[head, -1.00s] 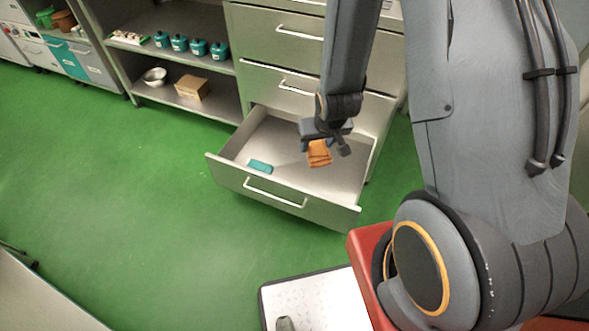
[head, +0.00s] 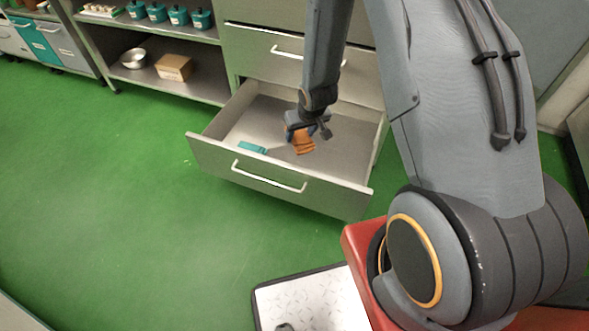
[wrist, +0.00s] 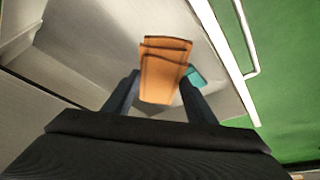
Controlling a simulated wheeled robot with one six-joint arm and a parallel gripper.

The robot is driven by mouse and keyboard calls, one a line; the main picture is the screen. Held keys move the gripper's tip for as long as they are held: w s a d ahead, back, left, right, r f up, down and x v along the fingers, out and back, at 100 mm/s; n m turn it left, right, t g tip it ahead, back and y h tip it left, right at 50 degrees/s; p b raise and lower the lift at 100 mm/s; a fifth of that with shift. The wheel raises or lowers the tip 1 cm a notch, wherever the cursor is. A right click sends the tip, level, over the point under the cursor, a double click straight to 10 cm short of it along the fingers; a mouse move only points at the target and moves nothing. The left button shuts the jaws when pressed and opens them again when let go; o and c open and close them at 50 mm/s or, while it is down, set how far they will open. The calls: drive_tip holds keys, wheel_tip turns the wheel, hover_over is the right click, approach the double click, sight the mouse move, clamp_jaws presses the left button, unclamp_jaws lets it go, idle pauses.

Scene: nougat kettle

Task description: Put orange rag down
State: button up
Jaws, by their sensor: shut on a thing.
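The orange rag (head: 303,141) is folded and hangs from my gripper (head: 301,133) over the open bottom drawer (head: 270,173). In the wrist view the rag (wrist: 163,75) sits between the two fingers of my gripper (wrist: 156,92), which are shut on it. Its folded layers show at the far end. The drawer floor (wrist: 120,40) lies behind the rag in that view. I cannot tell exactly how far the rag is above the drawer floor.
A teal item (head: 252,147) lies in the drawer, left of the rag. Shelves to the left hold teal jars (head: 177,15), a cardboard box (head: 174,67) and a metal bowl (head: 133,59). Green floor (head: 110,190) is open to the left.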

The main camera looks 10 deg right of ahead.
drive_tip(key=shift+n, duration=0.3)
drive_tip(key=b+x, duration=0.3)
drive_tip(key=x, duration=0.4)
drive_tip(key=s+d+b+x, duration=0.1)
drive_tip(key=b+x, duration=0.3)
drive_tip(key=x, duration=0.3)
drive_tip(key=s+f+b+x, duration=0.1)
drive_tip(key=b+x, duration=0.2)
drive_tip(key=x, duration=0.4)
drive_tip(key=shift+d+f+b, duration=0.15)
drive_tip(key=shift+f+b, duration=0.15)
drive_tip(key=shift+f, duration=0.05)
drive_tip(key=shift+f, duration=0.1)
drive_tip(key=o, duration=0.5)
drive_tip(key=shift+f, duration=0.1)
drive_tip(key=o, duration=0.5)
drive_tip(key=shift+c, duration=0.2)
drive_tip(key=p+v, duration=0.4)
drive_tip(key=v, duration=0.8)
drive_tip(key=shift+r, duration=0.2)
drive_tip(key=shift+r, duration=0.1)
